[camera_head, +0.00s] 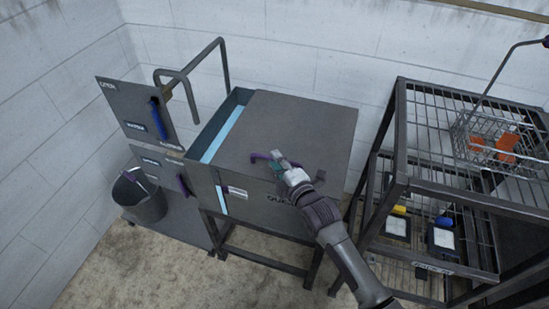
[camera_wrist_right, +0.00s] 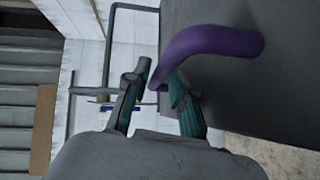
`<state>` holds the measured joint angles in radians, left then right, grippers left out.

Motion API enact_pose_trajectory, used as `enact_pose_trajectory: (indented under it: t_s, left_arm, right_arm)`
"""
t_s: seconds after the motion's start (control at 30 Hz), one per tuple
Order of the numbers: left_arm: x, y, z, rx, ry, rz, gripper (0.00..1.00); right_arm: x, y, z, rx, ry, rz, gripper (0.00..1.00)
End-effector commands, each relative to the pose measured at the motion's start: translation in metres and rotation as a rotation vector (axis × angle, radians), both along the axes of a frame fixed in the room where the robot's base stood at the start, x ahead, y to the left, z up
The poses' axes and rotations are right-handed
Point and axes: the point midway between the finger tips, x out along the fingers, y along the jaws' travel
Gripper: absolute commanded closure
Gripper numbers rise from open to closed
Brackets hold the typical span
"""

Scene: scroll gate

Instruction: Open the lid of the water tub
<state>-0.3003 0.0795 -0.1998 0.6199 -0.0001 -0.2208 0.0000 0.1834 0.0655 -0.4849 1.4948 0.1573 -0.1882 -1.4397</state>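The water tub (camera_head: 262,210) is a grey metal box on a dark stand in the middle of the head view. Its flat grey lid (camera_head: 300,120) covers most of the top, and a light blue strip of water (camera_head: 222,135) shows along the left side. A purple handle (camera_head: 259,156) stands at the lid's front edge. My right gripper (camera_head: 279,163) is at the handle's right end. In the right wrist view the bent purple handle (camera_wrist_right: 215,43) reaches to the gap between the parted fingertips; contact is unclear. My left gripper is out of view.
A dark wire-shelf rack (camera_head: 400,135) stands close on the right, with a wire basket (camera_head: 500,140) on top. On the left are an upright labelled panel (camera_head: 135,108), a bent grey pipe (camera_head: 225,65) and a bucket (camera_head: 140,200). Floor is clear at front left.

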Motion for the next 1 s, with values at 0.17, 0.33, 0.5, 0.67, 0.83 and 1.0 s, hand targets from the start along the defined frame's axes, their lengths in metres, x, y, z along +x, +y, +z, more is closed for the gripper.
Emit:
enact_pose_trajectory:
  t_s: [0.17, 0.33, 0.5, 0.67, 0.83, 1.0]
  left_arm:
    - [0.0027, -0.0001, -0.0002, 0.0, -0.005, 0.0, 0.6]
    - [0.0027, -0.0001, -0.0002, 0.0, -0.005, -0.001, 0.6]
    - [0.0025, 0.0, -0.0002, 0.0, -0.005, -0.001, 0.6]
    - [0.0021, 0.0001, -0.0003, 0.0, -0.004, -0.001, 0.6]
    - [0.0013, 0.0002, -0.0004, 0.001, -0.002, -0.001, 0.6]
    - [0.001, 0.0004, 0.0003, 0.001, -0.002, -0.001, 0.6]
  right_arm:
    - [0.0124, 0.0068, -0.0016, 0.0, -0.001, 0.0, 0.75]
    - [0.0143, 0.0076, -0.0021, 0.0, 0.0, 0.0, 0.75]
    - [0.0141, 0.0073, -0.0021, 0.0, 0.0, 0.0, 0.8]
    - [0.0139, 0.0072, -0.0022, 0.0, 0.0, 0.0, 1.0]
    - [0.0139, 0.007, -0.0022, 0.0, 0.0, 0.0, 1.0]
    - [0.0139, 0.0069, -0.0015, 0.0, 0.001, 0.0, 1.0]
